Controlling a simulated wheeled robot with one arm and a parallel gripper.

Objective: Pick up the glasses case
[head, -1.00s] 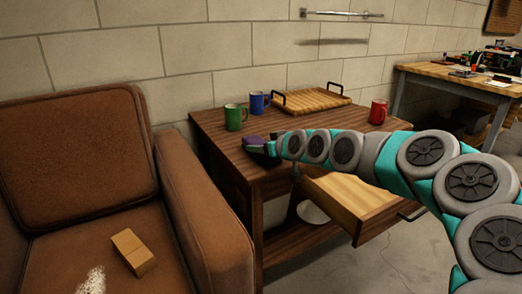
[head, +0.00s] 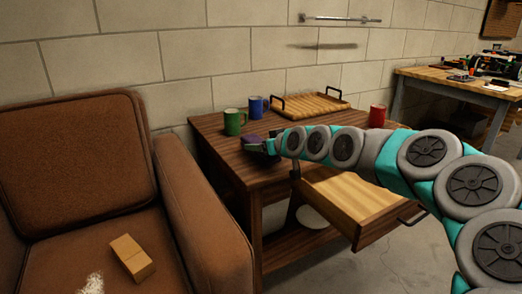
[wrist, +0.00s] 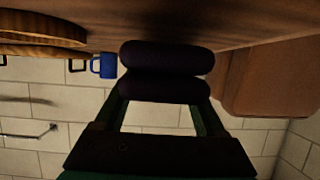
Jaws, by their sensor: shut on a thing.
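The glasses case (head: 253,140) is a dark purple rounded thing at the front left part of the wooden side table (head: 215,140). My gripper (head: 268,146) reaches in from the right and is shut on it. In the wrist view, which is upside down, the dark case (wrist: 166,58) lies across the ends of both fingers of my gripper (wrist: 162,98). Whether the case touches the tabletop or hangs just above it I cannot tell. My arm hides part of the table.
A green mug (head: 233,123), a blue mug (head: 256,106) and a wooden tray (head: 312,106) stand behind the case. A red mug (head: 377,115) is at the table's right. An open drawer (head: 350,205) juts out below my arm. A brown armchair (head: 190,190) stands left.

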